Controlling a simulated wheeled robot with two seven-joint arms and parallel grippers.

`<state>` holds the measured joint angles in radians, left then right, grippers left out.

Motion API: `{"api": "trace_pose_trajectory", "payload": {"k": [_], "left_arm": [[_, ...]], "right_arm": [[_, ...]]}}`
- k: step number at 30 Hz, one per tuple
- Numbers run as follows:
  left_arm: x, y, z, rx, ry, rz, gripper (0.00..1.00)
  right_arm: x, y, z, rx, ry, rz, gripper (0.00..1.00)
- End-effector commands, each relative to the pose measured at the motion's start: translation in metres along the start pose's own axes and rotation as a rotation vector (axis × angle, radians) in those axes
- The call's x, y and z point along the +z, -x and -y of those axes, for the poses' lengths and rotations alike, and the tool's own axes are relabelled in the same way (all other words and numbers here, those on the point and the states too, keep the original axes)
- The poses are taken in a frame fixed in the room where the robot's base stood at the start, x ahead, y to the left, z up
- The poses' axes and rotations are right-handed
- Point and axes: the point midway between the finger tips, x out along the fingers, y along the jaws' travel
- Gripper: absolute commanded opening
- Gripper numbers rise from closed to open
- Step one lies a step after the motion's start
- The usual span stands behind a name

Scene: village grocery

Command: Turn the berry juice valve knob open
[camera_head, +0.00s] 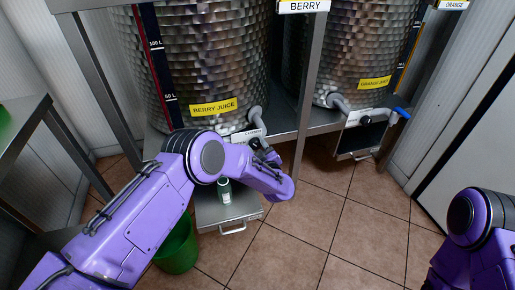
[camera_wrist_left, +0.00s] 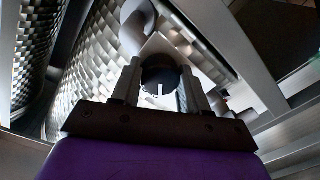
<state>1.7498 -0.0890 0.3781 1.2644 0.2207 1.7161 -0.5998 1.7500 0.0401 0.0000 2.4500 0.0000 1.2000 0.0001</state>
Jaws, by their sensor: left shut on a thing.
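The berry juice tank (camera_head: 205,55) is a dimpled metal drum with a yellow label (camera_head: 214,107) in the head view. A grey curved pipe (camera_head: 256,117) leaves its lower right side, and also shows in the left wrist view (camera_wrist_left: 135,35). My left gripper (camera_head: 265,152) is at the valve below this pipe, mostly hidden by my own wrist. In the left wrist view, my left gripper's fingers (camera_wrist_left: 163,88) are shut on a dark round valve knob (camera_wrist_left: 160,72). I cannot tell how far the knob is turned. My right gripper is out of view.
A green bottle (camera_head: 224,192) stands on a metal tray (camera_head: 245,217) below the valve, beside my left forearm. A green bucket (camera_head: 177,251) is on the floor. Tiled floor is clear at centre right.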

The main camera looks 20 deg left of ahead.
Motion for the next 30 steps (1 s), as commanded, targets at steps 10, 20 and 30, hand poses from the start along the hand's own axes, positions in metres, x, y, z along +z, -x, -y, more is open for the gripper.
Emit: {"api": "trace_pose_trajectory", "payload": {"k": [10, 20, 30], "left_arm": [[0.002, 0.001, 0.001, 0.0, 0.325, 0.016, 0.14], [0.002, 0.001, 0.001, 0.002, 0.621, 0.03, 0.14], [0.001, 0.002, 0.0, 0.003, 0.827, 0.039, 0.14]], "right_arm": [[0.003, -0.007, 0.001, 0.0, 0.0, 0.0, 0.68], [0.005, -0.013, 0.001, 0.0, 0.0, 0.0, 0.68], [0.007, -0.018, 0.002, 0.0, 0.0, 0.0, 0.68]]}}
